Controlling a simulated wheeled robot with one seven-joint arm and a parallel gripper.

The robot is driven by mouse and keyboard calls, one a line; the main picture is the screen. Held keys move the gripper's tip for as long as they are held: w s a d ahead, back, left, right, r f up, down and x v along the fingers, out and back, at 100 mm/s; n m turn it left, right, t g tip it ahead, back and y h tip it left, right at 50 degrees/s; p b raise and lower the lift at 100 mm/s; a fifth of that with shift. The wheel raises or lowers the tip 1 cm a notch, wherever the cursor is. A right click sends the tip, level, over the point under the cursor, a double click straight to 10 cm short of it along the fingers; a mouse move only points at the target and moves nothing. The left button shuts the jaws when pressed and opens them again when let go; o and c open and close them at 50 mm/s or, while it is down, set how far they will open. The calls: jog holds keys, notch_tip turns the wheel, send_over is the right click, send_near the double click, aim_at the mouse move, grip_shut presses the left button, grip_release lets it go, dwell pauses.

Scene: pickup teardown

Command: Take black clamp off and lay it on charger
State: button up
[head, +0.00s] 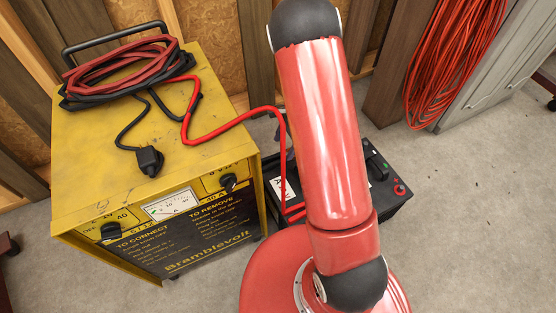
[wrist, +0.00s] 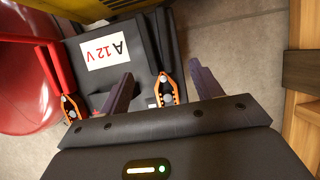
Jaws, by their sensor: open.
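The black clamp (wrist: 167,90) shows in the wrist view with orange jaws around a grey post of the battery, its dark handle running up the picture. My gripper (wrist: 162,73) is open, one finger on each side of this clamp; I cannot tell whether they touch it. The yellow charger (head: 215,130) stands left in the head view. The black battery (head: 398,190), labelled A 12V, is to its right, partly hidden by my arm. My gripper and the black clamp are hidden in the head view.
A red clamp (wrist: 70,108) sits on the battery's other post. Its red cable (head: 230,122) runs over the charger's top. Coiled cables (head: 125,68) and a black plug-like piece (head: 149,160) lie on that top; its right part is mostly clear. A grey cabinet (head: 490,65) stands right.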

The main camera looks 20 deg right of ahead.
aim_at(280, 155)
jog(key=b+x, duration=0.1)
jog(key=x, duration=0.4)
jog(key=shift+s+f, duration=0.1)
jog(key=shift+f, duration=0.1)
jog(key=shift+c, duration=0.4)
jog(key=c, duration=1.1)
jog(key=shift+c, duration=0.2)
jog(key=shift+r, duration=0.15)
notch_tip(280, 155, up, 20)
jog(key=p, duration=0.4)
jog(key=shift+p, duration=0.3)
